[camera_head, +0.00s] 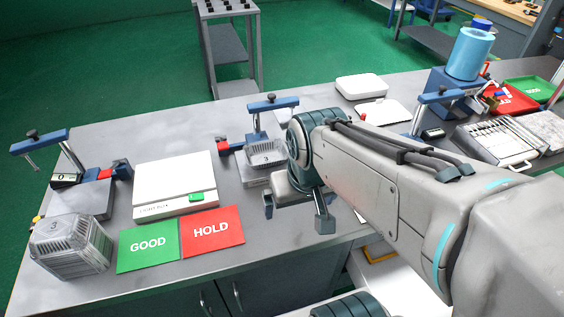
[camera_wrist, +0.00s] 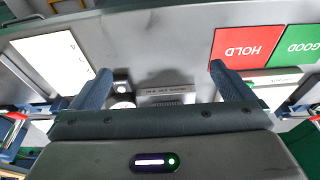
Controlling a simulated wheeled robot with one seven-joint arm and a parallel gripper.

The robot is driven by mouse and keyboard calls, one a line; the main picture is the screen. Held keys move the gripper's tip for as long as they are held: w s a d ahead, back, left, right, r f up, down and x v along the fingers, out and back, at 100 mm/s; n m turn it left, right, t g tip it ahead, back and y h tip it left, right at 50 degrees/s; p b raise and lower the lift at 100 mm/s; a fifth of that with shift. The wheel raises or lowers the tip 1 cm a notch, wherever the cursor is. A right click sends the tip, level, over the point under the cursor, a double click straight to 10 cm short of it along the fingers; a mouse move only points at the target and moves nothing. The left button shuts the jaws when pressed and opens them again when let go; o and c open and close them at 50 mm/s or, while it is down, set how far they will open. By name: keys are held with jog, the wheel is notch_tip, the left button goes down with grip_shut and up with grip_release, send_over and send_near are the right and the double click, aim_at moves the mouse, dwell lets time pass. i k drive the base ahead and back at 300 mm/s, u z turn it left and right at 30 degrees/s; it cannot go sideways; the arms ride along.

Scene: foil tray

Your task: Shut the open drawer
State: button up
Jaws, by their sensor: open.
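The bench (camera_head: 285,235) holds a foil tray on a grey stand (camera_head: 257,181) just behind my gripper. Cabinet doors (camera_head: 225,294) are below.

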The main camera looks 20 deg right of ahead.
aim_at(392, 281)
jog(key=z, duration=0.05)
jog(key=k, duration=1.2)
jog(key=z, duration=1.5)
jog(key=i, duration=0.5)
jog(key=z, duration=1.5)
jog(key=k, duration=0.45)
jog(key=u, duration=1.25)
